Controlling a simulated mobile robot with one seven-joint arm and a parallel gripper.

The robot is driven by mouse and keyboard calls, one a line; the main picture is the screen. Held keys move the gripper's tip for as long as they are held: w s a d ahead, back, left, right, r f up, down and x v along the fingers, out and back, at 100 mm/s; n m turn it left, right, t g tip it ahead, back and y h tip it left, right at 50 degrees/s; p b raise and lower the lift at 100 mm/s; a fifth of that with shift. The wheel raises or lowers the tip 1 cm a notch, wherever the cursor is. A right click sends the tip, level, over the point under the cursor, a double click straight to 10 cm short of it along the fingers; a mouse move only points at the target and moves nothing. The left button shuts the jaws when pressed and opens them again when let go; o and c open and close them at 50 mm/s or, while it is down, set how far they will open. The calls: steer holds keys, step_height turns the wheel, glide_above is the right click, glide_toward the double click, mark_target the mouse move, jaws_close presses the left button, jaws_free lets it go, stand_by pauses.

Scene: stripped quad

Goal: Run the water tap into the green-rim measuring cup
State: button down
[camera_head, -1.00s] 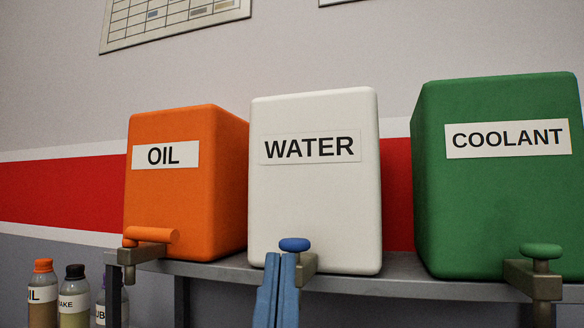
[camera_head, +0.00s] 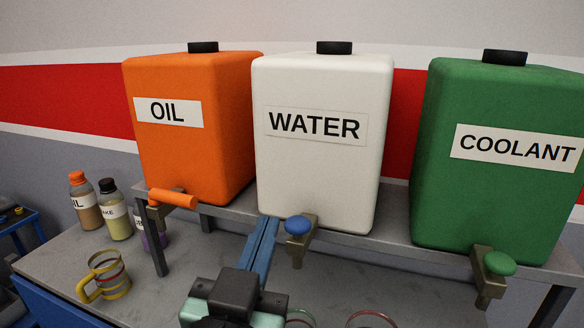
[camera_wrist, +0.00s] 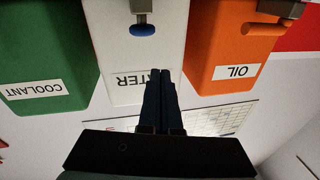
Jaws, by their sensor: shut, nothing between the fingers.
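The white WATER tank (camera_head: 322,180) stands in the middle of the shelf. Its tap (camera_head: 297,250) has a blue knob (camera_head: 298,225), which also shows in the wrist view (camera_wrist: 143,29). My gripper (camera_head: 267,222) is shut and empty, with its blue fingers just left of the tap in the head view; no contact with the knob is clear. In the wrist view, the fingertips (camera_wrist: 163,73) point toward the tank. A green rim (camera_head: 301,311), apparently the measuring cup's, shows at the bottom edge of the head view; most of it is cut off. No water stream is visible.
The orange OIL tank (camera_head: 195,165) and green COOLANT tank (camera_head: 500,205) flank it, each with a tap. A red-rimmed cup (camera_head: 370,313) is partly visible at the bottom. A yellow-handled cup (camera_head: 103,275) and several bottles (camera_head: 116,215) stand on the left.

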steer(key=s+r+m+g+h+p, duration=0.1)
steer(key=s+r+g+h+p, duration=0.1)
steer(key=p, duration=1.4)
step_height(320, 180, up, 3)
steer(key=shift+s+r+g, duration=0.1)
steer(key=shift+s+g, duration=0.75)
steer(key=shift+g, duration=0.25)
steer(key=p, duration=0.4)
glide_above(292, 221)
steer(key=s, duration=0.2)
step_height(292, 221, down, 2)
steer(key=shift+s+f, duration=0.15)
steer(key=shift+f, duration=1)
steer(key=shift+s+f, duration=0.15)
steer(key=shift+f, duration=1)
steer(key=shift+f, duration=0.1)
